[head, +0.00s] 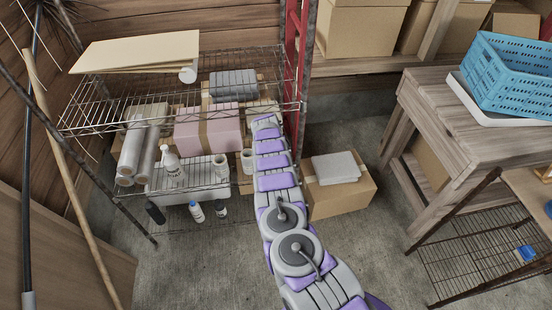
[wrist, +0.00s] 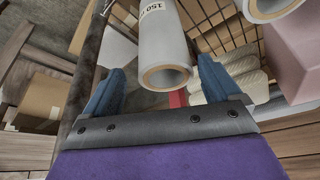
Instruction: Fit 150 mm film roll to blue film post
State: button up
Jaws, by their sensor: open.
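A pale grey film roll (wrist: 166,40) with a brown core and a label reading "150" shows in the wrist view. Its near end lies between the two blue fingers of my open gripper (wrist: 156,78), and I see no grip on it. A second pale roll (wrist: 268,8) is at the upper right of that view. In the head view, pale rolls (head: 140,150) lie at the left of the wire rack; I cannot tell which is the labelled one. My fingers are hidden there behind my arm. A small blue object (head: 526,252) sits on the lower right rack; I cannot tell whether it is the film post.
The wire rack (head: 150,127) holds a pink box (head: 208,128), a grey stack (head: 233,84), cream boards (head: 140,50) and bottles. A red upright (head: 291,40) stands near my arm. A wooden bench (head: 465,100) with a blue crate (head: 508,75) is at right.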

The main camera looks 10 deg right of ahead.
jog(key=a+b+x, duration=0.1)
jog(key=b+x, duration=0.5)
jog(key=shift+w+d, duration=0.15)
jog(key=shift+d, duration=0.15)
jog(key=c, duration=0.4)
jog(key=shift+a, duration=0.15)
jog(key=c, duration=0.9)
jog(key=shift+r, duration=0.15)
